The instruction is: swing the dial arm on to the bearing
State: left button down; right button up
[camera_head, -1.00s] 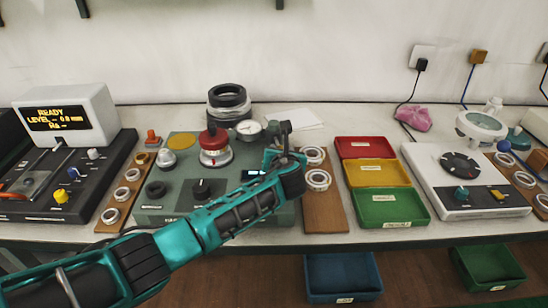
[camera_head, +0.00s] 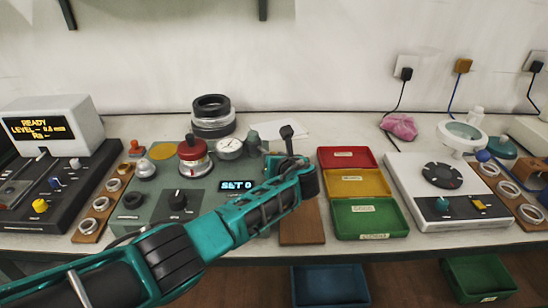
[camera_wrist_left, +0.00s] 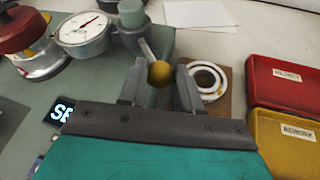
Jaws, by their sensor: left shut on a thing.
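The dial gauge (camera_head: 229,147), round with a white face, sits on a green-grey post (camera_head: 254,141) on the measuring station (camera_head: 150,204). The dial also shows in the left wrist view (camera_wrist_left: 86,32). It stands just right of the red-topped holder (camera_head: 193,150), whose silver ring-shaped part (camera_wrist_left: 42,62) lies under the red cap. The dial is close beside this holder, not over it. A short lever with a yellowish ball knob (camera_wrist_left: 159,74) reaches from the post. My left gripper (camera_wrist_left: 160,88) is shut on this knob. In the head view my left gripper (camera_head: 274,165) is partly hidden by its own wrist. My right gripper is out of view.
The station's display (camera_head: 237,185) reads "SET 0". A wooden board (camera_head: 300,232) with a bearing ring (camera_wrist_left: 207,78) lies right of the gripper. Red (camera_head: 346,157), yellow (camera_head: 358,182) and green (camera_head: 370,218) trays stand beyond it. Black and grey rings (camera_head: 212,115) are stacked behind.

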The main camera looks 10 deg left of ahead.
pick_arm(q)
jog(key=shift+d+r, duration=0.25)
jog(key=shift+d, duration=0.15)
jog(key=c, duration=1.2)
grip_release()
jog(key=shift+w, duration=0.1)
jog(key=o, duration=0.4)
jog(key=shift+w+d+f, duration=0.1)
jog(key=shift+f, duration=0.05)
jog(key=shift+p+v, duration=1.2)
jog(key=shift+v, duration=5.3)
